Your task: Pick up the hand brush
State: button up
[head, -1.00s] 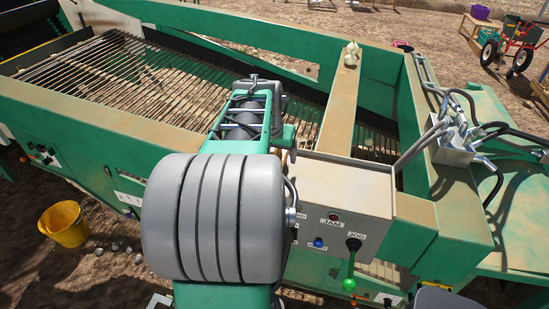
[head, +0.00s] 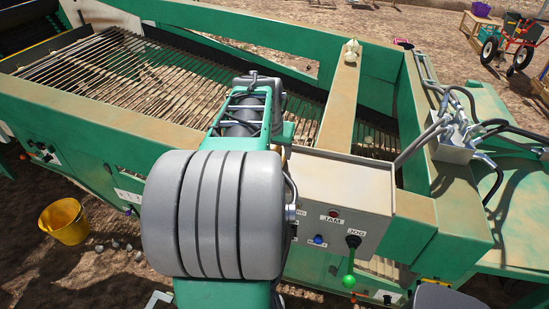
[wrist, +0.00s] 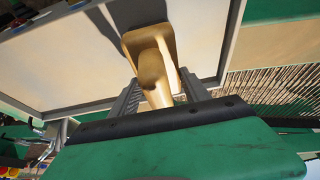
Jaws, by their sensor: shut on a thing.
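The hand brush (wrist: 152,68) shows in the wrist view as a tan wooden handle with a wider tan head beyond it. My gripper (wrist: 160,92) is shut on the handle, with one grey finger on each side. The brush lies over the pale top of the control box (wrist: 75,60); I cannot tell whether it touches it. In the head view my arm hides the gripper and the brush, and the control box (head: 345,178) stands just right of my arm. The bristles cannot be made out.
The green machine frame (head: 110,105) surrounds a bed of metal bars (head: 110,65). The control box carries a green-knobbed jog lever (head: 349,280) at its front. Hoses and a valve block (head: 455,148) stand at right. A yellow bucket (head: 64,222) is on the ground at left.

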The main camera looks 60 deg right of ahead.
grip_shut()
jog(key=shift+r+b, duration=0.35)
jog(key=shift+r, duration=0.15)
jog(key=s+a+r+b, duration=0.5)
jog(key=s+a+r, duration=0.3)
jog(key=s+r, duration=0.3)
jog(key=shift+a+r, duration=0.35)
jog(key=shift+r, duration=0.2)
